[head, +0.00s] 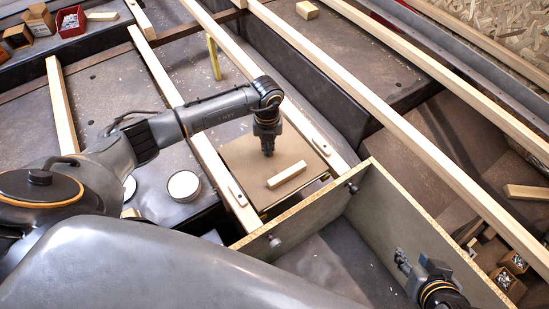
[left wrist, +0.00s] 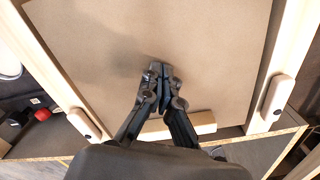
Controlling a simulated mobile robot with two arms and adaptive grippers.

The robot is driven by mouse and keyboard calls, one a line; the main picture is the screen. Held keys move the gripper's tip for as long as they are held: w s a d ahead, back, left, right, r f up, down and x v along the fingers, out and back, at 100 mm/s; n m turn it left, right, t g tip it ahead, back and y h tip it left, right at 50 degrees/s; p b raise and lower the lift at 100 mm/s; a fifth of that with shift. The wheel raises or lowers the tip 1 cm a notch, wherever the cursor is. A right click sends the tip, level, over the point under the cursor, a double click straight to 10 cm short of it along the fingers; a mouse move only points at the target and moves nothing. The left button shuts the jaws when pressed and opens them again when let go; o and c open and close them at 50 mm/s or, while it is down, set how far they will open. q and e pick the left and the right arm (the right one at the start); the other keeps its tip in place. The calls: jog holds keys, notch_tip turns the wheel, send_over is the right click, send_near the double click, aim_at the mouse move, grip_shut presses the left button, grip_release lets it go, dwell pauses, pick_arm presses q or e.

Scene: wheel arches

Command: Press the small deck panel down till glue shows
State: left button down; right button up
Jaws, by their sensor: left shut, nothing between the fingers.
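The small deck panel (head: 240,157) is a brown board lying between two pale wooden beams. In the left wrist view the panel (left wrist: 200,40) fills most of the picture. A short pale wood block (head: 287,175) lies on it near its front edge. My left gripper (head: 267,152) is shut and empty, pointing down over the panel behind the block; its tips (left wrist: 157,68) look at or just above the surface, I cannot tell which. The seams are too small to read for glue. My right gripper (head: 402,261) is at lower right, its fingers too small to judge.
Small wooden tabs (head: 237,193) sit on the beams beside the panel. An upright-walled plywood box (head: 410,220) stands in front. A round white-topped tin (head: 184,186) is at left. A yellow stick (head: 213,57) and a red bin (head: 70,21) lie further back.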

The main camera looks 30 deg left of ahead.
pick_arm(q)
jog(key=shift+r, duration=0.3)
jog(key=shift+r+p, duration=0.6)
jog(key=shift+p, duration=0.05)
notch_tip(320, 180, up, 3)
jog(key=shift+f+p, duration=0.15)
jog(key=shift+p, duration=1.05)
pick_arm(e)
jog(key=s+d+g+h, duration=0.1)
jog(key=s+d+g, duration=0.1)
jog(key=s+g, duration=0.35)
pick_arm(q)
notch_tip(320, 180, up, 2)
jog(key=shift+p, duration=0.9)
jog(key=shift+r, duration=0.3)
pick_arm(e)
jog(key=s+x, duration=0.1)
jog(key=x, duration=0.8)
jog(key=shift+s+f+t, duration=0.2)
jog(key=shift+s+t, duration=0.15)
jog(key=shift+s, duration=0.2)
pick_arm(q)
jog(key=shift+f, duration=0.1)
pick_arm(e)
jog(key=shift+s+d, duration=0.1)
